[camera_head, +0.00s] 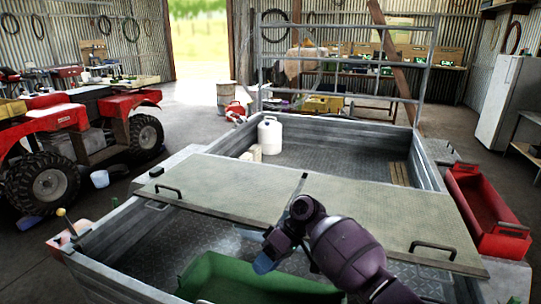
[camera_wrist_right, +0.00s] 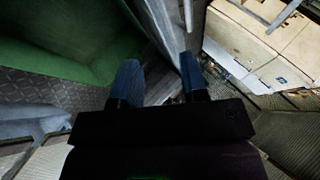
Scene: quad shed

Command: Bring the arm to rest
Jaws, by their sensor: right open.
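My right arm reaches in from the bottom right of the head view. Its gripper (camera_head: 266,260) is over the front part of the metal trailer (camera_head: 105,228), beside the green tray (camera_head: 222,274). In the right wrist view, the two blue fingers of my right gripper (camera_wrist_right: 160,78) stand apart with nothing between them. The green tray (camera_wrist_right: 95,60) shows there to the left of the fingers. I cannot tell whether the fingers touch anything. My left gripper is not in view.
A grey-green board (camera_head: 225,185) with black handles lies across the trailer. Behind it a white canister (camera_head: 269,136) stands on the trailer bed. A red tray (camera_head: 505,240) is at the right side. A red quad (camera_head: 60,125) stands left.

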